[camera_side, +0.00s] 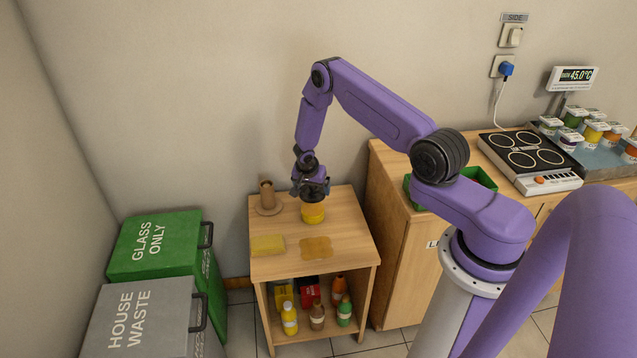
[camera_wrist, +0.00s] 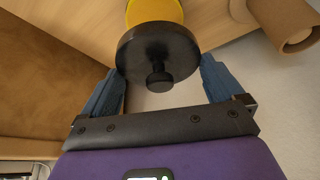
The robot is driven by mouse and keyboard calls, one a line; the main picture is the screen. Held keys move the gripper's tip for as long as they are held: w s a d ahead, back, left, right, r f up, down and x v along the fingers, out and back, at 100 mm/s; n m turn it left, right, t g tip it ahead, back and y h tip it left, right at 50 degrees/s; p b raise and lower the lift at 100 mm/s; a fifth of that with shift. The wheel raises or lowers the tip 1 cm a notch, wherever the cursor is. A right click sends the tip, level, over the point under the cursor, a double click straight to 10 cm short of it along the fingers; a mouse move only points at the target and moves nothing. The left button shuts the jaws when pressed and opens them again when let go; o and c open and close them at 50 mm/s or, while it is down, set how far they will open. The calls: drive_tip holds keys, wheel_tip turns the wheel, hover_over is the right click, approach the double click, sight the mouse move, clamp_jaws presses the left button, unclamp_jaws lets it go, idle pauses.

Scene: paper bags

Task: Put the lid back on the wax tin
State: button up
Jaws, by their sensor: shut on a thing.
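The yellow wax tin (camera_side: 313,214) stands on the small wooden table, right under my gripper (camera_side: 312,191). In the wrist view part of its yellow side (camera_wrist: 155,12) shows beyond a dark round lid (camera_wrist: 145,50) with a small knob. The blue fingers of my gripper (camera_wrist: 160,68) are shut on the lid's rim, one on each side. The lid is over the tin and hides its top. I cannot tell whether it touches the tin or sits a little above it.
A brown upright roll on a round base (camera_side: 268,199) stands left of the tin. A yellow cloth (camera_side: 267,245) and a tan flat piece (camera_side: 316,248) lie in front on the tabletop (camera_side: 290,268). Several bottles stand on the shelf below. A wooden cabinet (camera_side: 400,270) is to the right.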

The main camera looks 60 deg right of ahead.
sight(314, 206)
drive_tip(key=shift+f, duration=2.9)
drive_tip(key=shift+f, duration=0.2)
drive_tip(key=o, duration=0.6)
drive_tip(key=shift+o, duration=0.2)
drive_tip(key=shift+r, duration=0.1)
drive_tip(key=shift+r, duration=3.45)
drive_tip(key=shift+c, duration=0.3)
clamp_jaws()
